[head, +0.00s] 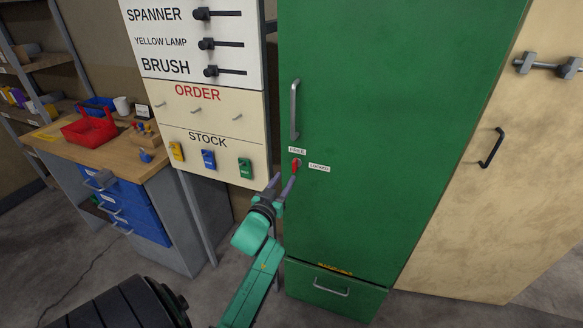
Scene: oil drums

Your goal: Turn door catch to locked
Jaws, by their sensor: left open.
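The red door catch (296,165) sits on the green cabinet door (400,110), below the long grey handle (295,110). A label reading FREE (297,150) is just above the catch, and a label reading LOCKED (319,168) is to its right. The catch looks closer to upright, towards FREE, but it is small. My left gripper (283,184) is open just below and left of the catch, its fingers pointing up at it. One fingertip is close to the catch; I cannot tell whether they touch. My right gripper is out of view.
A board (200,110) with black sliders, hooks and coloured stock tags hangs left of the cabinet. A workbench (95,150) with a red basket (89,128) stands further left. A beige panel with a black handle (491,148) is at right.

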